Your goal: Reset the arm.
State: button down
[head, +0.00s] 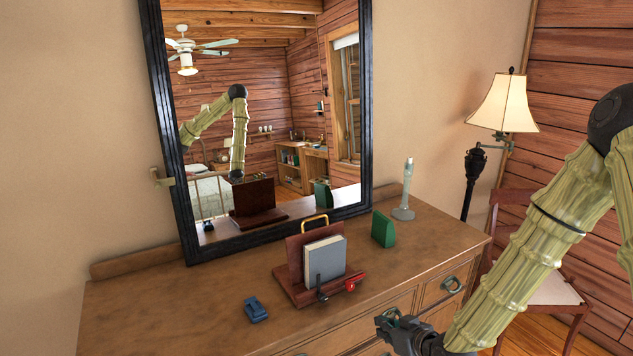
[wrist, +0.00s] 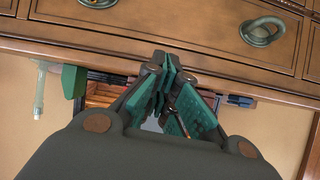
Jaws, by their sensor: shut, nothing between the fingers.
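My arm, with a pale green ribbed covering, reaches in from the right in the head view. My gripper (head: 390,324) hangs in front of the dresser (head: 180,300), near its drawers and apart from the things on top. In the wrist view my gripper (wrist: 165,72) shows its green finger pads close together with nothing held between them. The gripper hides part of the dresser top and of the things there.
A mirror (head: 163,130) leans behind; a lamp (head: 505,103) and chair (head: 545,288) stand right.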

jog(key=s+f+m+g+h, duration=0.25)
jog(key=s+f+g, duration=0.35)
jog(key=s+f, duration=1.2)
jog(key=s+d+f+m+g+h, duration=0.1)
jog(key=s+f+g, duration=0.1)
jog(key=s, duration=0.8)
jog(key=s+d+f+m+g+h, duration=0.1)
jog(key=s+f, duration=0.4)
jog(key=s, duration=0.5)
jog(key=shift+s+d+f+g+h, duration=0.25)
jog(key=shift+d+g+h, duration=0.15)
jog(key=shift+g, duration=0.5)
